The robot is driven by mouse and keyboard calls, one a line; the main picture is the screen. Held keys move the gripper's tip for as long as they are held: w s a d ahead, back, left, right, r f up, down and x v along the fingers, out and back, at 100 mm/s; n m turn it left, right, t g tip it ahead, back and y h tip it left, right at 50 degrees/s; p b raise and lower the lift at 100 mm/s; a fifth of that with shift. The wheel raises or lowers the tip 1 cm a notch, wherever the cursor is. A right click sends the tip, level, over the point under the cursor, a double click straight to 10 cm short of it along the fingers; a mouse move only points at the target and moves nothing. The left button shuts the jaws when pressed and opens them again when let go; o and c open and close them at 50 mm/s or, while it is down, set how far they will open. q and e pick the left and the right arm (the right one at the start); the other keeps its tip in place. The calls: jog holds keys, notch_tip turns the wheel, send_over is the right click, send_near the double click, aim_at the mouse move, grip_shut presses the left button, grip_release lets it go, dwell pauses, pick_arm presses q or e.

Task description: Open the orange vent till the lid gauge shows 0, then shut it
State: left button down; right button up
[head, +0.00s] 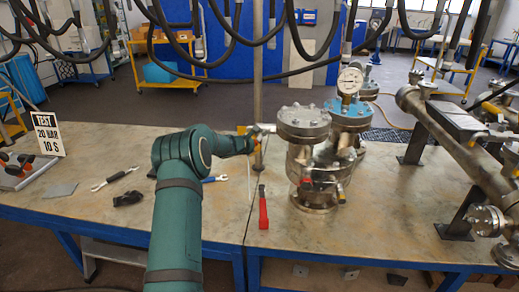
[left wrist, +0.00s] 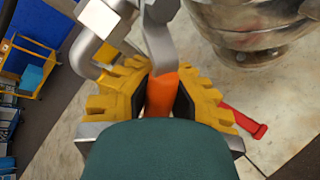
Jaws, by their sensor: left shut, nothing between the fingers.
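My left gripper (head: 254,139) is beside the steel vessel (head: 303,123), at its left. The orange vent handle (left wrist: 163,90) shows at the fingers in the left wrist view, below a bent grey metal part (left wrist: 158,40). The round white lid gauge (head: 349,80) stands above the blue lid (head: 350,113) behind the steel flange. Its needle is too small to read. My right gripper is not in view.
A red-handled tool (head: 263,210) lies on the bench in front of the vessel. Wrenches (head: 116,178) and a test sign (head: 47,134) are at the left. A large pipe (head: 450,135) runs along the right. Black hoses hang overhead. The bench's front left is mostly clear.

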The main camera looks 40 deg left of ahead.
pick_arm(q)
jog(key=shift+s+a+r+m+g+y+p, duration=0.2)
jog(key=shift+a+r+m+g+y+p, duration=0.1)
jog(key=shift+r+m+g+y+p, duration=0.5)
jog(key=shift+s+a+r+m+g+y+p, duration=0.2)
jog(key=shift+a+r+m+g+y+p, duration=0.15)
jog(key=shift+r+m+y+p, duration=0.55)
jog(key=shift+s+a+r+m+g+y+p, duration=0.2)
jog(key=shift+a+r+m+g+y+p, duration=0.3)
jog(key=shift+p, duration=0.65)
jog(key=shift+d+f, duration=0.15)
jog(key=shift+f, duration=0.05)
jog(key=c, duration=0.8)
grip_release()
jog(key=shift+c, duration=0.2)
jog(key=shift+s+d, duration=0.1)
jog(key=v, duration=1.2)
